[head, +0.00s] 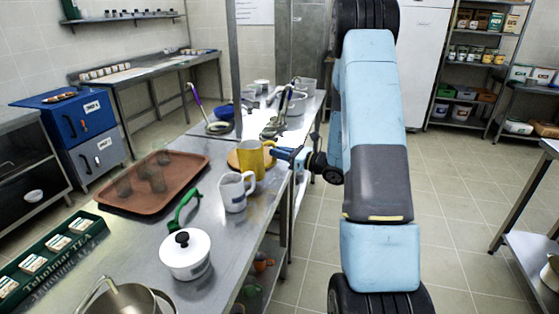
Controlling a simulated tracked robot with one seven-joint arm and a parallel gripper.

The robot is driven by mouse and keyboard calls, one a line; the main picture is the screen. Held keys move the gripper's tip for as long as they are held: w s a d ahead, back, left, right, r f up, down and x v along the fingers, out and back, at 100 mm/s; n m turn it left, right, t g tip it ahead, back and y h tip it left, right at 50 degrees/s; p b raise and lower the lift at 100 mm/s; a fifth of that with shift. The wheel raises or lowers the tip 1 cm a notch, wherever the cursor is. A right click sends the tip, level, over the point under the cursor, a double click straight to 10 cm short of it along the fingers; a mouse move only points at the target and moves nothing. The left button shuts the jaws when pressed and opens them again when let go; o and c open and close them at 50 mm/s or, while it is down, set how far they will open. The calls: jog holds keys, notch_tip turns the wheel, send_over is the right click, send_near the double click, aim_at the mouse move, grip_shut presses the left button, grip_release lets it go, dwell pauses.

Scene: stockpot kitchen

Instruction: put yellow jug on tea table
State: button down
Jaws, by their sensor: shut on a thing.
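My gripper (274,153) reaches in from the right and is shut on the jug's right side. The fingertips are small and partly hidden. I cannot tell whether the jug's base touches the counter or board. No surface is clearly marked as the tea table; a green box (50,258) with tea lettering sits at the counter's near left.
A white jug (235,191) stands just in front of the yellow one. A white lidded pot (186,257), a brown tray (178,172) with glasses and ladles (219,127) share the counter. Another steel table (530,265) is at right. The tiled floor between is clear.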

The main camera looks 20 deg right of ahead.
jog(key=shift+f, duration=1.45)
jog(key=c, duration=1.1)
grip_release()
